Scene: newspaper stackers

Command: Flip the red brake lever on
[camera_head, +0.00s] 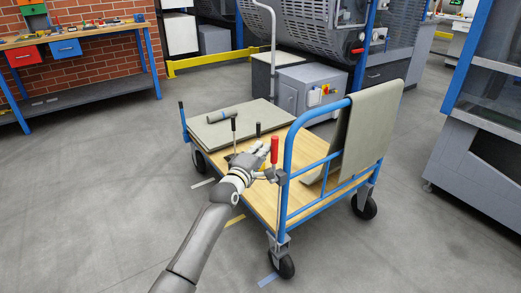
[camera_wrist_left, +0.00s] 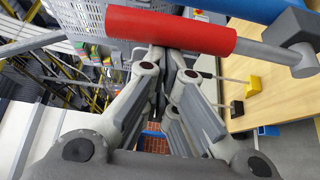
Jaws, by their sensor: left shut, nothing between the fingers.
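The red brake lever (camera_head: 275,150) stands upright beside the blue frame of a flatbed cart (camera_head: 262,205). Its grey lower end joins a dark clamp near the frame. My left gripper (camera_head: 266,151) is just left of the red grip, with shut fingers and nothing held. In the left wrist view the red grip (camera_wrist_left: 170,30) lies across the top of the picture, at the tips of my shut fingers (camera_wrist_left: 178,58). I cannot tell whether the fingers touch it. My right gripper is in neither view.
The blue push handle (camera_head: 290,150) rises right of the lever, with a grey-green sheet (camera_head: 367,130) draped over it. A flat stack (camera_head: 238,131) carries a roll (camera_head: 222,117). Floor at left is clear.

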